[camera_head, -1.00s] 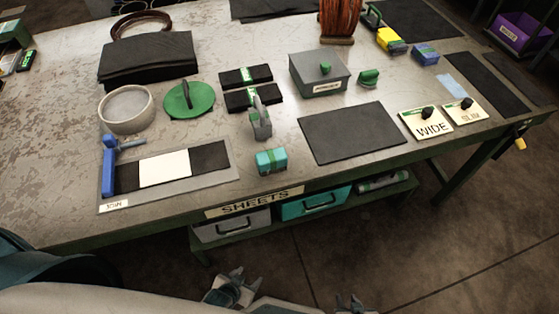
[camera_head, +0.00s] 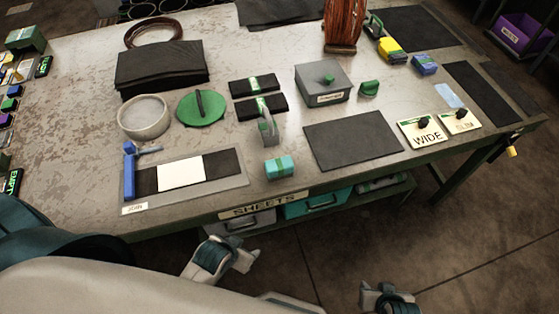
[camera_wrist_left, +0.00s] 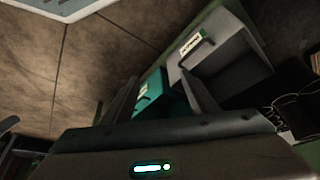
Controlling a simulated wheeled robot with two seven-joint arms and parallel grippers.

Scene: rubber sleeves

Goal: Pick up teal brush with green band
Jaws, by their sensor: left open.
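The teal brush with the green band (camera_head: 280,167) is a small teal block with a green stripe. It lies on the bench near its front edge, right of the grey joining plate and above the SHEETS label. My left gripper (camera_head: 245,257) is open and empty, in front of the bench and nearer to me than the brush. The left wrist view shows its fingers (camera_wrist_left: 160,98) spread, facing the drawers under the bench; the brush is not in that view. My right gripper (camera_head: 369,291) is low at the bottom of the head view, clear of the bench; its jaw gap is unclear.
A grey and green upright tool (camera_head: 267,128) stands just behind the brush. The joining plate (camera_head: 236,184) lies left, a black sheet (camera_head: 350,138) right. A teal drawer (camera_head: 308,205) and a grey drawer (camera_wrist_left: 235,65) sit under the bench. The front edge beside the brush is clear.

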